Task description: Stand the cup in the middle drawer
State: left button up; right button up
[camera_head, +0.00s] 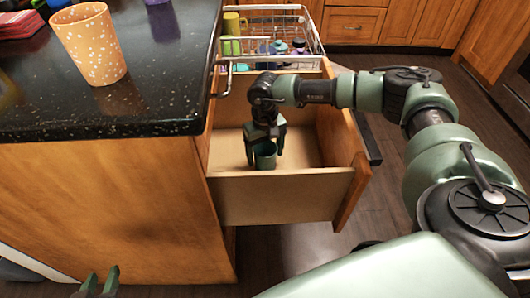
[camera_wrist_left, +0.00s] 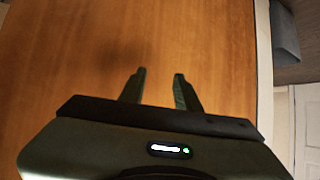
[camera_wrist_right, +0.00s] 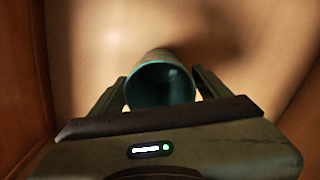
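A small teal cup (camera_head: 265,158) stands roughly upright inside the open wooden drawer (camera_head: 280,198), close to its near wall. My right gripper (camera_head: 266,146) reaches down into the drawer with one finger on each side of the cup and appears shut on it. In the right wrist view the cup (camera_wrist_right: 160,85) lies between the fingertips with its opening facing the camera. Whether its base touches the drawer floor cannot be told. My left gripper (camera_head: 97,284) is open and empty, low beside the cabinet's wooden side; its parted fingers show in the left wrist view (camera_wrist_left: 158,90).
A dark stone counter (camera_head: 150,110) borders the drawer on the left and carries an orange speckled cup (camera_head: 90,45). A wire dish rack (camera_head: 275,50) with several cups and bottles is behind the drawer. The drawer floor around the cup is bare.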

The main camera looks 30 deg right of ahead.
pick_arm(q)
jog(key=shift+s, duration=0.1)
pick_arm(e)
jog(key=shift+r, duration=0.15)
pick_arm(q)
jog(key=s+a+f+g+y+p, duration=0.1)
jog(key=s+a+f+g, duration=0.1)
jog(key=s, duration=0.4)
jog(key=s+a+f+g+p, duration=0.2)
jog(key=s+f+g, duration=0.1)
jog(key=s+g, duration=0.2)
jog(key=shift+s+f+y, duration=0.3)
jog(key=shift+s+y, duration=0.1)
jog(key=shift+s, duration=0.2)
pick_arm(e)
notch_tip(320, 180, up, 12)
